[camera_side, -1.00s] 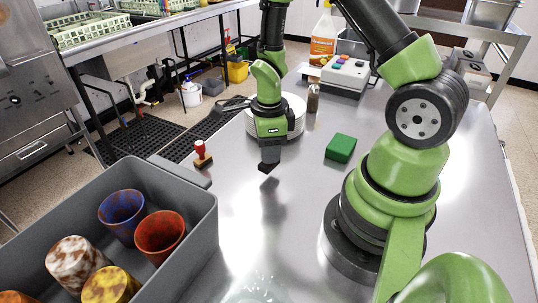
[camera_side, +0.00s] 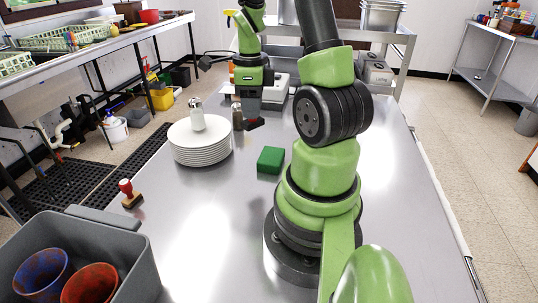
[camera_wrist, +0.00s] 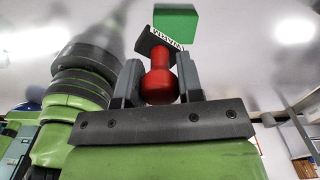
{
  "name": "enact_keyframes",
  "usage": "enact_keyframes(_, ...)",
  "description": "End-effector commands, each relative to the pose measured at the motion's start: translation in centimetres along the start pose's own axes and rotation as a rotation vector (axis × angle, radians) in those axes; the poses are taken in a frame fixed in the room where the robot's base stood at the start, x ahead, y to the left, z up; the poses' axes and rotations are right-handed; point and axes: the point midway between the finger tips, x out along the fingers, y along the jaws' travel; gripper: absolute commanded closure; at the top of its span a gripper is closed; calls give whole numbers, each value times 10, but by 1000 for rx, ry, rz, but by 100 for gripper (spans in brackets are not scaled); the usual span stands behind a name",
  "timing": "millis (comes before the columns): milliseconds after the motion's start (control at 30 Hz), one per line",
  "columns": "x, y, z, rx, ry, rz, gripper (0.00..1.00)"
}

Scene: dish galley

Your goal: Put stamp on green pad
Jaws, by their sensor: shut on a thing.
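My gripper (camera_side: 251,113) is shut on a stamp, held above the table beyond the green pad and slightly left of it in the side view. The wrist view shows my gripper (camera_wrist: 160,72) with its fingers around the stamp's red handle (camera_wrist: 159,87); the stamp's dark head (camera_wrist: 152,43) has a white lettered strip. In the side view only its dark lower part (camera_side: 254,124) shows. The green pad (camera_side: 270,160) is a block lying on the metal table, its top bare. It also shows in the wrist view (camera_wrist: 176,22), apart from the stamp.
A second red-handled stamp (camera_side: 129,194) stands at the table's left edge by a grey bin (camera_side: 147,258) with cups. A plate stack (camera_side: 201,152) bears a pale shaker (camera_side: 197,114). A brown shaker (camera_side: 237,117) is close to my gripper.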

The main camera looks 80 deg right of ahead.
Motion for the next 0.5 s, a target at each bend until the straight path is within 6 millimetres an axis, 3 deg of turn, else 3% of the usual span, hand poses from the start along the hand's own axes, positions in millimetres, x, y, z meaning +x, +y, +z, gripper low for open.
enact_keyframes(100, -4, -13, -24, 90, -1, -2, 89)
enact_keyframes(267, -4, -20, -40, 140, 1, 1, 89)
enact_keyframes(500, 38, -19, -42, 147, 5, 6, 89)
